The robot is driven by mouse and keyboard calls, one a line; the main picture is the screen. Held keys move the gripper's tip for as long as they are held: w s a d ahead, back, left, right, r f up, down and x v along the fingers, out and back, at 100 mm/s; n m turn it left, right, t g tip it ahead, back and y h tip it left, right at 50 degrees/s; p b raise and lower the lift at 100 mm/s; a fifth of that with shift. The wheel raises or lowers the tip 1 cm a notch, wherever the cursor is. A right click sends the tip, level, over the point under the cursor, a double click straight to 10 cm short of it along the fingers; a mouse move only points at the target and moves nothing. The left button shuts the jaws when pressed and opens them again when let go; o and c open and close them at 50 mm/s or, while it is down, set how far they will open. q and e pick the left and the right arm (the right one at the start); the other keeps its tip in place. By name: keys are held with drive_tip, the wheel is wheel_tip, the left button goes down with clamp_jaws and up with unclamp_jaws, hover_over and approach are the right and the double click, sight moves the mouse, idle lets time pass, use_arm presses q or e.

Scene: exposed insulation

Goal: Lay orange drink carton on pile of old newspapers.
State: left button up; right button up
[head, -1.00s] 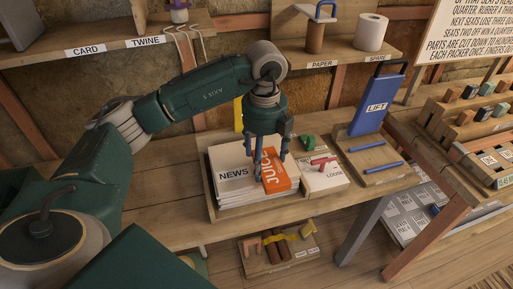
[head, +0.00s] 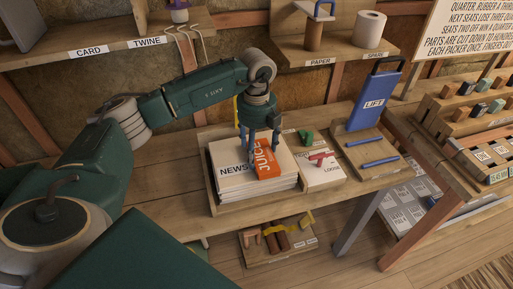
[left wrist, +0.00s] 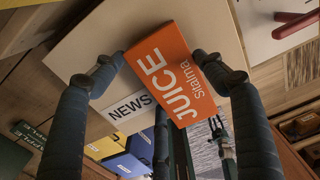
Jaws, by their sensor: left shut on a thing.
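The orange drink carton (head: 266,160), lettered JUICE, is over the pile of old newspapers (head: 278,183), a white stack marked NEWS in a wooden tray (head: 209,190). My left gripper (head: 262,150) points down with its fingers on either side of the carton, shut on it. In the left wrist view the carton (left wrist: 170,75) sits between both fingertips (left wrist: 158,62), with the NEWS sheet (left wrist: 85,50) behind it. The carton is roughly flat against the top sheet; I cannot tell whether its whole face touches. My right gripper is not in view.
A shelf (head: 240,50) runs above.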

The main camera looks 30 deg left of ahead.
sight(257, 151)
use_arm(q)
drive_tip(key=o, duration=0.9)
drive_tip(key=shift+f, duration=0.1)
drive_tip(key=shift+r, duration=0.5)
wheel_tip(257, 151, up, 7)
drive_tip(key=shift+f+b, duration=0.1)
drive_tip(key=shift+b, duration=0.7)
drive_tip(key=shift+d, duration=0.1)
